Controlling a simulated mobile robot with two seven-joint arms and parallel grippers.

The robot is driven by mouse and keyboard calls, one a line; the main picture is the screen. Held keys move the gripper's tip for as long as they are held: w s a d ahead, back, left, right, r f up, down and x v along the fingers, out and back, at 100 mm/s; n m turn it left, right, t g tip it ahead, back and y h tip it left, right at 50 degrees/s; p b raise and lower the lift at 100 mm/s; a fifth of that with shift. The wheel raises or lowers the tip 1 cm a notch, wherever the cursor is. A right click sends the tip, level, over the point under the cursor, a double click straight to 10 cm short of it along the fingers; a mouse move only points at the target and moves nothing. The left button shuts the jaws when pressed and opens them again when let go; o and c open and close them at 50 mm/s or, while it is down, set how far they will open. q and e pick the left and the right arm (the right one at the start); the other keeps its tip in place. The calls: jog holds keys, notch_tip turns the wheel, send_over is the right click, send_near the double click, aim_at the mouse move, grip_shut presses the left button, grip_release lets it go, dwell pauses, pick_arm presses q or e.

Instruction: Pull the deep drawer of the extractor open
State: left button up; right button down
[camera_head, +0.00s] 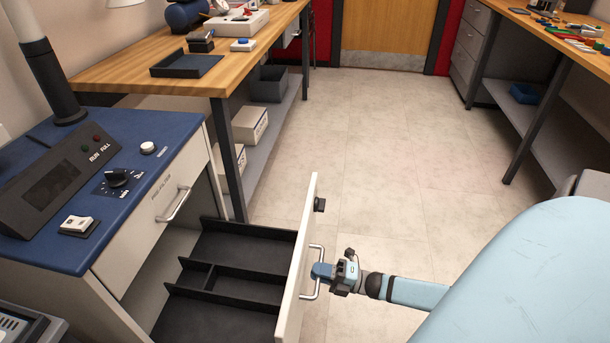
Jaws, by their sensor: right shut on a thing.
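The extractor (60,220) is a white cabinet with a blue top at the left. Its deep drawer (240,240) is pulled well out, showing a black inner tray with dividers. The drawer's white front panel (296,270) stands upright near the picture's middle, with a metal bar handle (317,250) on its outer face. My right gripper (320,271) is shut on this handle, with its arm reaching in from the right. The upper drawer, labelled as a filter drawer, is closed, with its own bar handle (174,204). My left gripper is not in view.
The extractor top carries a control panel (65,185), a knob and a white switch. A wooden bench (135,68) with a black tray (187,65) stands behind it. Another bench is at the right. The floor (385,165) between them is clear.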

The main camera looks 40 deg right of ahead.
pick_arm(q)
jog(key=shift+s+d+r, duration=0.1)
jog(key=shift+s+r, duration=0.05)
pick_arm(e)
jog(key=shift+s+d, duration=0.35)
jog(key=shift+s, duration=0.1)
jog(key=c, duration=1.1)
grip_release()
jog(key=shift+c, duration=0.2)
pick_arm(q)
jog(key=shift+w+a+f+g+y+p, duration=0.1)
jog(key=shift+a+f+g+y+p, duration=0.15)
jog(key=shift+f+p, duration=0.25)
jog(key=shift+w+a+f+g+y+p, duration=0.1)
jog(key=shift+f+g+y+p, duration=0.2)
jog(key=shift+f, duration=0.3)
pick_arm(e)
jog(key=v, duration=1.4)
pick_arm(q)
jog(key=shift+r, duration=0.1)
pick_arm(e)
jog(key=shift+w, duration=0.15)
